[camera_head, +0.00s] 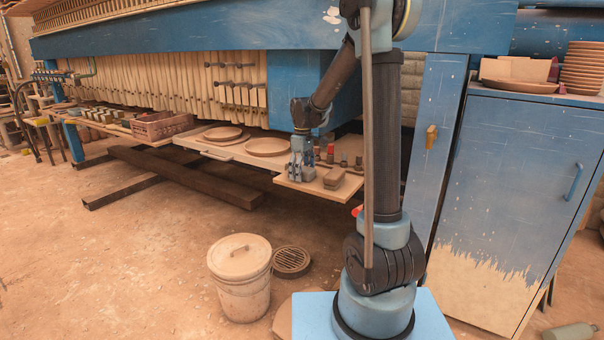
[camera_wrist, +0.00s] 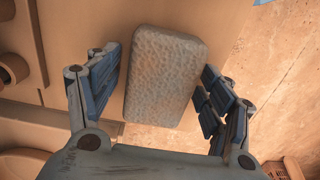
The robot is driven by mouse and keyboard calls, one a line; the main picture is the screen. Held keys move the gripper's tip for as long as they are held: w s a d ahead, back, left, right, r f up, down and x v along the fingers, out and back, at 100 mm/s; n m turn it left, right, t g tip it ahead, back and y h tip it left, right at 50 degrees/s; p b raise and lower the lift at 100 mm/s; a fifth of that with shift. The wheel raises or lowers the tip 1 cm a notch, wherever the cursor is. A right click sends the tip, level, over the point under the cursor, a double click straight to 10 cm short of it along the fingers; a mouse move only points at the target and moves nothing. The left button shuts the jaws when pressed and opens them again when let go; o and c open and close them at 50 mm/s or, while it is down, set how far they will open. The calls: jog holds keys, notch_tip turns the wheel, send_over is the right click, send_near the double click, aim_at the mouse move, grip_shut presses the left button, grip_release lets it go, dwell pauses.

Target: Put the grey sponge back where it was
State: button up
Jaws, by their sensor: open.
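The grey sponge (camera_wrist: 165,75) is a rounded, rough-surfaced block that shows in the wrist view. It lies between the two finger lines of my gripper (camera_wrist: 165,95), with a gap on both sides, and its far end reaches past the fingers. In the head view my gripper (camera_head: 302,170) is open and points down over the wooden board (camera_head: 318,188) under the press. A small brownish block (camera_head: 334,179) lies on that board just right of my gripper; I cannot tell for sure whether it is the sponge.
Several small bottles or cups (camera_head: 344,161) stand behind my gripper on the board. Round plates (camera_head: 267,147) lie on the shelf to the left. A lidded bucket (camera_head: 240,275) and a floor drain (camera_head: 291,261) are below. A blue cabinet (camera_head: 520,190) stands at the right.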

aim_at(303, 168)
notch_tip(303, 168, up, 12)
jog(key=s+d+m, duration=0.3)
jog(key=s+d, duration=0.4)
jog(key=s, duration=0.3)
jog(key=s+d+f+m, duration=0.2)
jog(key=s+f, duration=0.3)
jog(key=s, duration=0.3)
jog(key=s+d+f+m+t, duration=0.1)
jog(key=s+d+f+m, duration=0.2)
jog(key=s, duration=0.6)
jog(key=s+d+f+m+t, duration=0.1)
jog(key=s+d+f+m, duration=0.2)
jog(key=s+f, duration=0.3)
jog(key=shift+s+d+f, duration=0.3)
jog(key=shift+s+f, duration=0.1)
jog(key=shift+s, duration=0.75)
